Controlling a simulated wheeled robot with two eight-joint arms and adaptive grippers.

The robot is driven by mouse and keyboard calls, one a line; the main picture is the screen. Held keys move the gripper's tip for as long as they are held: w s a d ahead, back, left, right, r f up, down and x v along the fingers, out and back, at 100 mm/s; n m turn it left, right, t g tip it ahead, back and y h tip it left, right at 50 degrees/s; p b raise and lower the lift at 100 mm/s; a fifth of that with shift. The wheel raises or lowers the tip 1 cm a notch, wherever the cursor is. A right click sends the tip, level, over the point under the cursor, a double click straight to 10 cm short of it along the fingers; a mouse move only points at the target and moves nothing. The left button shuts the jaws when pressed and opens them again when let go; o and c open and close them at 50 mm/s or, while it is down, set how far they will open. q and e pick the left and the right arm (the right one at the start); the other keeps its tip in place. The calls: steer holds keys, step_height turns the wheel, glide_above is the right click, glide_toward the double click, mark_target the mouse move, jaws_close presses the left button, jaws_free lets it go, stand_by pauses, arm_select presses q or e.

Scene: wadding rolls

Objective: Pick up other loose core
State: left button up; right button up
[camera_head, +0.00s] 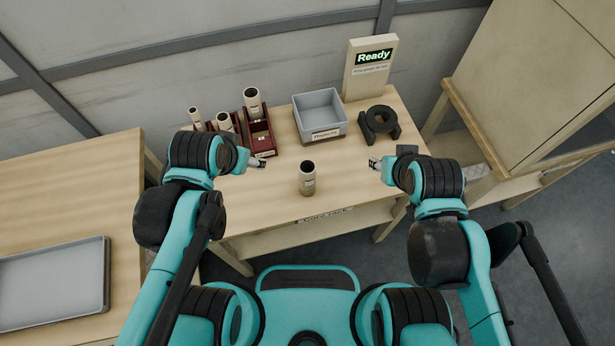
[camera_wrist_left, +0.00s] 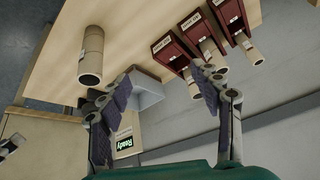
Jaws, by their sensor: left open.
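A tan cardboard core (camera_head: 307,184) stands upright alone on the front middle of the table, its dark hollow end up. It also shows in the left wrist view (camera_wrist_left: 92,54), at upper left. Other cores, one of them the tall core (camera_head: 253,103), stand in dark red holders (camera_head: 261,140) at the table's left; in the left wrist view a holder (camera_wrist_left: 181,54) is at upper middle. My left gripper (camera_head: 260,163) is open and empty, left of the lone core and near the holders' front. My right gripper (camera_head: 375,163) is right of the core; its finger gap is unclear.
A grey bin (camera_head: 333,132) sits at the table's back middle. A black curved part (camera_head: 380,124) lies right of it, before a panel with a green "Ready" sign (camera_head: 373,57). A side table with a grey tray (camera_head: 105,275) stands at left. The table's front is mostly clear.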

mark_target(310, 165)
arm_select(q)
steer(key=w+d+f+m+g, duration=0.1)
steer(key=d+f+m+g, duration=0.1)
steer(key=d+m, duration=0.2)
steer(key=w+d+f+m+g+p, duration=0.1)
steer(key=d+f+m, duration=0.1)
steer(key=d+m, duration=0.3)
steer(key=w+d+f+m+g+p, duration=0.1)
steer(key=d+f+m+g, duration=0.1)
steer(key=d, duration=0.4)
steer(key=shift+w+d+f+m+g+y, duration=0.1)
steer(key=shift+w+f+m+g+y, duration=0.15)
steer(key=shift+m, duration=0.4)
steer(key=shift+w+f+m+g+y, duration=0.1)
steer(key=shift+f+m, duration=0.2)
steer(key=shift+m, duration=0.35)
steer(key=shift+s+d+f, duration=0.1)
steer(key=shift+d+f, duration=0.05)
steer(key=shift+f, duration=0.15)
steer(key=f+b, duration=0.1)
steer(key=f, duration=0.3)
steer(key=f+b, duration=0.1)
steer(key=f, duration=0.1)
steer(key=shift+s+a+f+b, duration=0.2)
steer(key=shift+a+f+b, duration=0.1)
steer(key=shift+a, duration=0.05)
steer(key=shift+f, duration=0.5)
steer(key=shift+r, duration=0.1)
steer(key=c, duration=1.2)
